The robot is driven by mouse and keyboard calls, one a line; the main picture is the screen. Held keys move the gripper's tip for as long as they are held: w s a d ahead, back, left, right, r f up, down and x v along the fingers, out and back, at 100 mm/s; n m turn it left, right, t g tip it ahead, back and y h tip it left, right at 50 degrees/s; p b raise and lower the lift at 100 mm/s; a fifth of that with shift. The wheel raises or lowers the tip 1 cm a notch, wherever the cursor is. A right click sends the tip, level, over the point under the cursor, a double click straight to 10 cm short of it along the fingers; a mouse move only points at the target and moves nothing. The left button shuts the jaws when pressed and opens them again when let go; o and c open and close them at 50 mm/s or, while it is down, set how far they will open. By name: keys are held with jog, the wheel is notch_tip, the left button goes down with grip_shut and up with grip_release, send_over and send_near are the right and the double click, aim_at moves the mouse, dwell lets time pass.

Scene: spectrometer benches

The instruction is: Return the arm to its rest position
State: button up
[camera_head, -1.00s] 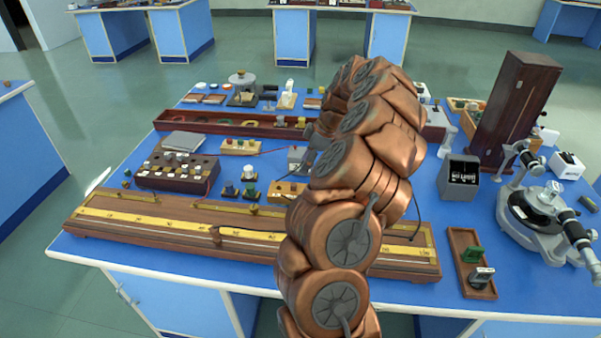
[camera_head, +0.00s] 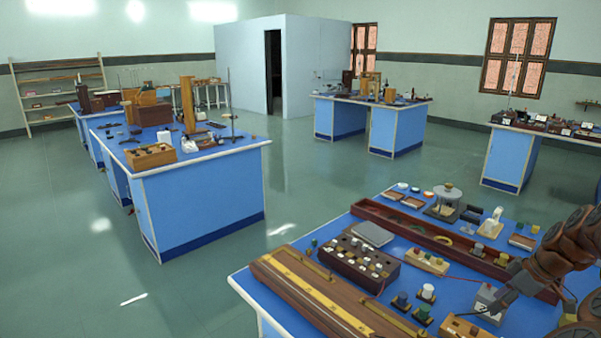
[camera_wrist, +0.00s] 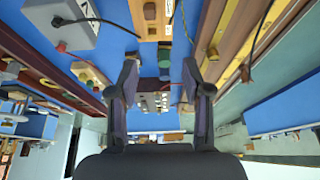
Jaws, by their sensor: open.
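My arm (camera_head: 572,240), copper-coloured and segmented, enters the head view at the right edge and reaches over the near blue bench (camera_head: 245,282). Much of it lies outside that picture. My gripper (camera_wrist: 158,75) shows in the wrist view with its two dark fingers wide apart. Nothing is held between them. Beyond the gap lie the blue bench top and a box with pale knobs (camera_wrist: 153,103). In the head view this dark brown box (camera_head: 353,258) stands left of the arm.
A long wooden bar with a brass scale (camera_head: 312,290) lies along the bench front. A long red-brown tray (camera_head: 405,222) lies behind the knobbed box. A grey box (camera_head: 488,303) stands close to the arm. Another blue bench (camera_head: 205,200) stands left, with open floor (camera_head: 200,290) between.

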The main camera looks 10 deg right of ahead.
jog(key=s+a+r+g, duration=0.1)
jog(key=a+r, duration=0.2)
jog(key=a, duration=0.6)
jog(key=s+a+r+g, duration=0.1)
jog(key=a+r, duration=0.2)
jog(key=a, duration=0.6)
jog(key=a+r, duration=0.3)
jog(key=a, duration=0.7)
jog(key=s+a+m+g, duration=0.2)
jog(key=s+a, duration=0.6)
jog(key=s, duration=0.2)
jog(key=s+a+f+m+h, duration=0.1)
jog(key=s+f+m, duration=0.1)
jog(key=s, duration=0.5)
jog(key=s+a+f+m+g+h, duration=0.1)
jog(key=s+f+m, duration=0.2)
jog(key=s, duration=0.5)
jog(key=shift+h, duration=0.4)
jog(key=shift+a, duration=0.1)
